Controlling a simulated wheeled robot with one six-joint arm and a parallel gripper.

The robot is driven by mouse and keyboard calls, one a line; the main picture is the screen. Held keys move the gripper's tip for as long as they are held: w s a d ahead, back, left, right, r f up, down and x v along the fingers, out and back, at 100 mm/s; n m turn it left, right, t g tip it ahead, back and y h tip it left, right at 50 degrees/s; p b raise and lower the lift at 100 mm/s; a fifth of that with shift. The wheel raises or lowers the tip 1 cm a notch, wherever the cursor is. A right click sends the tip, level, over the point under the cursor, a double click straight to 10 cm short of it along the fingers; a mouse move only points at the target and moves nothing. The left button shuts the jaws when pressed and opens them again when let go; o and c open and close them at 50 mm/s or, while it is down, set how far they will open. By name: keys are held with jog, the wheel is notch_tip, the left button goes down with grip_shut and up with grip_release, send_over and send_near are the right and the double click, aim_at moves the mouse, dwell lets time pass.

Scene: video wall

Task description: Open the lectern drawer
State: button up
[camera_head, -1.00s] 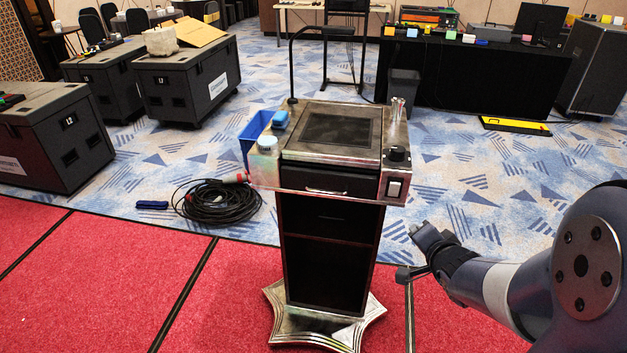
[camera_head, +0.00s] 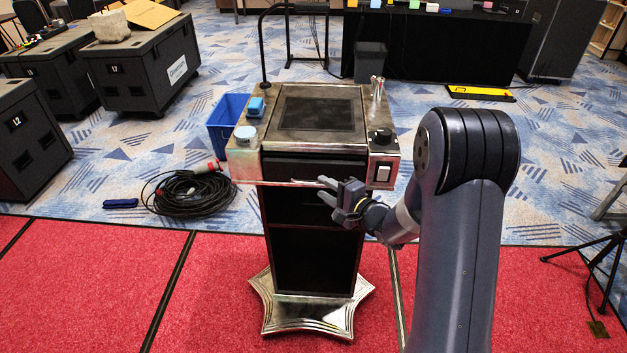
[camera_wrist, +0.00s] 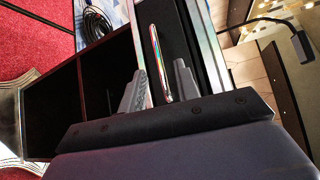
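The lectern (camera_head: 312,258) stands on a star-shaped metal foot in the head view. Its dark drawer front (camera_head: 300,168) is below the sloped top and looks shut. The bright bar handle shows in the wrist view (camera_wrist: 159,62), running across the drawer front. My gripper (camera_head: 326,189) is in front of the right part of the drawer and hides part of the handle. In the wrist view, my open gripper (camera_wrist: 160,88) has one finger on each side of the handle, with gaps showing. I cannot tell whether either finger touches it.
A white-lidded jar (camera_head: 245,136) and blue object (camera_head: 256,107) sit on the lectern's left side; a knob (camera_head: 381,136) and switch (camera_head: 383,174) are on the right. A cable coil (camera_head: 190,196) and blue bin (camera_head: 222,112) are at left. A tripod (camera_head: 606,265) stands right.

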aim_at(314, 182)
jog(key=x, duration=0.5)
grip_shut()
dwell(0.6)
